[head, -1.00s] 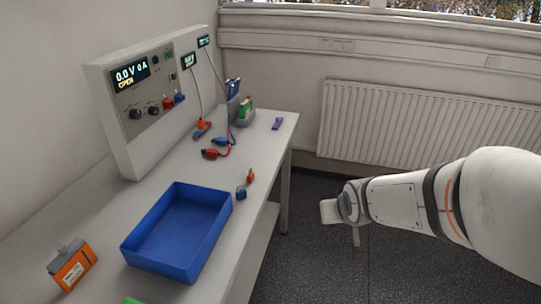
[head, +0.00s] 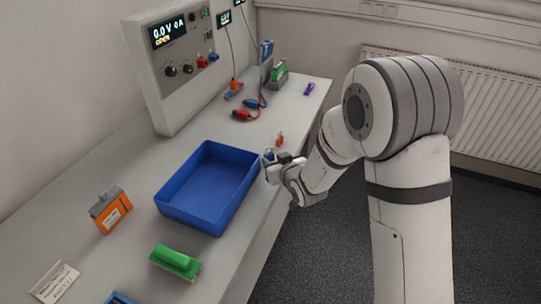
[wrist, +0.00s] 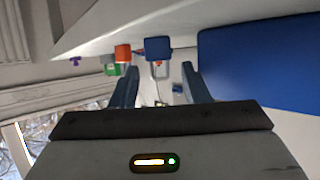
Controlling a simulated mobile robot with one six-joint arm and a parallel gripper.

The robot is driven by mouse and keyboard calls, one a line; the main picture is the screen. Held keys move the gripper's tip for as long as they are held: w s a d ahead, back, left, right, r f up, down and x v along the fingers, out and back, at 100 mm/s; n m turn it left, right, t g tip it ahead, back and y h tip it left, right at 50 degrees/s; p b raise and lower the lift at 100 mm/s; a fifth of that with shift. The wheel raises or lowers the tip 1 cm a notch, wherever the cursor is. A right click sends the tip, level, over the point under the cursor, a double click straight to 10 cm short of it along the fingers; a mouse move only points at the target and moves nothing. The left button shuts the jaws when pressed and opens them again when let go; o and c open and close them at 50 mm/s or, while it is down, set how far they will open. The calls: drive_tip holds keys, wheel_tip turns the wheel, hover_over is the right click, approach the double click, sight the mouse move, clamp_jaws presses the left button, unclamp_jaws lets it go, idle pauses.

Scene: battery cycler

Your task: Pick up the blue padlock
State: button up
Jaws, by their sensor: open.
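The blue padlock (head: 268,153) lies on the table near its front edge, just right of the blue tray. My gripper (head: 271,166) is at the edge beside it and partly hides it. In the wrist view, the padlock shows as a blue block (wrist: 158,46) ahead of the fingertips and roughly between them. My gripper (wrist: 160,72) is open there, its two dark fingers apart, with nothing held between them. I cannot tell exactly how far the fingertips are from the padlock.
The blue tray (head: 168,203) stands close beside my gripper. A small red-orange item (head: 279,139) is just beyond the padlock; it also shows in the wrist view (wrist: 123,53). Red and blue clips (head: 243,114) lie further back. A green eraser-like block (head: 177,260) lies nearer.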

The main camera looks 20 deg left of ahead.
sight(270, 156)
drive_tip(key=shift+f+p+x, duration=0.15)
drive_tip(key=shift+p+x, duration=0.15)
drive_tip(key=shift+x, duration=0.8)
drive_tip(key=shift+f+p+x, duration=0.15)
drive_tip(key=shift+p+x, duration=0.1)
drive_tip(key=shift+x, duration=0.85)
drive_tip(key=shift+d, duration=0.15)
drive_tip(key=shift+c, duration=0.2)
drive_tip(key=c, duration=0.8)
drive_tip(key=shift+r, duration=0.1)
drive_tip(key=shift+c, duration=0.2)
